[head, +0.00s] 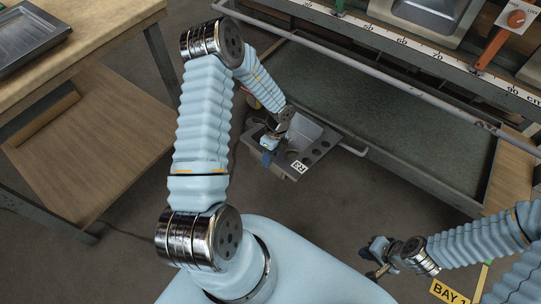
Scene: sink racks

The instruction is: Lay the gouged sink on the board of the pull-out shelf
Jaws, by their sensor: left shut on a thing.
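My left gripper (271,142) is shut on a grey sink (318,153) with a basin, a row of round holes and a white label. The sink is held in front of the near rail of the pull-out shelf, over the floor. Its far side is partly hidden by my gripper and wrist, and I cannot make out a gouge. The pull-out shelf's dark grey-green board (400,115) is bare where it shows. My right gripper (374,261) is at the lower right, empty and apparently open, well apart from the sink.
A metal rail (370,68) and a ruler strip (440,55) run along the rack above the shelf. Another sink (432,12) lies on the level above. A wooden bench (85,45) at left carries a dark sink (28,40). Grey floor lies between.

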